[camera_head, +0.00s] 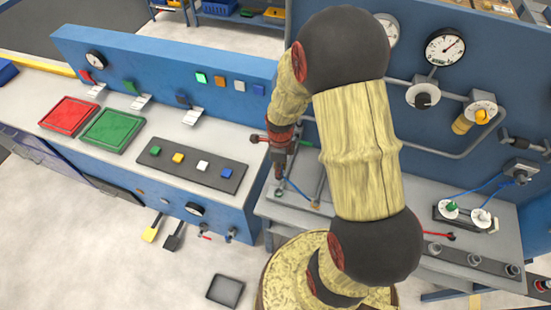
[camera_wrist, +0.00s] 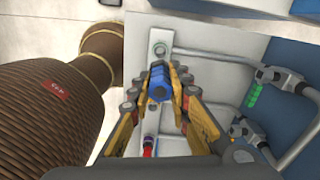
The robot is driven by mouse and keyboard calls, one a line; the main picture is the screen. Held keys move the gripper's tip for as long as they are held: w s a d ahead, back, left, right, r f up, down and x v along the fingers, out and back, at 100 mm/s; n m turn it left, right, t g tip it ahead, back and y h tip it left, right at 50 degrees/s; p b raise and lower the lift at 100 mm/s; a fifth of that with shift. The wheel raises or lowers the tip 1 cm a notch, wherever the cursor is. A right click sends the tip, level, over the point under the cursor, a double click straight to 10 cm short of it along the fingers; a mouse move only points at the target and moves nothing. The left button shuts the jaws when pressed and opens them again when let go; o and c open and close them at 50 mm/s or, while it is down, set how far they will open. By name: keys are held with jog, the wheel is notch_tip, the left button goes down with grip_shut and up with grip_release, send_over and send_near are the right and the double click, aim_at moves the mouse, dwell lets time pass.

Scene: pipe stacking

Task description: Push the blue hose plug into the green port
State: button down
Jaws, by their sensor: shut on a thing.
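My gripper (camera_wrist: 160,84) is shut on a blue plug (camera_wrist: 157,87), which sits between its yellow fingers in the wrist view. In the head view my gripper (camera_head: 279,172) is low over the left end of the grey bench, and the plug cannot be made out there. A thin blue hose (camera_head: 297,190) shows beside the gripper. A small round port (camera_head: 279,192) with a dark greenish tint lies just below the gripper. A round grey fitting (camera_wrist: 160,49) lies just beyond the plug in the wrist view. I cannot tell whether the plug touches a port.
A white-topped box (camera_head: 466,216) with a green-centred round fitting (camera_head: 450,207) stands farther right on the bench, with blue hoses near it. Grey pipes (camera_wrist: 215,56) run beside my gripper. A blue gauge panel (camera_head: 470,110) stands behind. A counter with red and green trays (camera_head: 112,130) is at left.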

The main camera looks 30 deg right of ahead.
notch_tip(320, 180, down, 9)
jog(key=b, duration=0.6)
jog(key=shift+b, duration=0.3)
jog(key=shift+f+b, duration=1.1)
jog(key=shift+f, duration=0.6)
dwell(0.7)
jog(key=c, duration=1.6)
grip_release()
jog(key=shift+r, duration=0.1)
notch_tip(320, 180, up, 12)
jog(key=shift+f, duration=0.1)
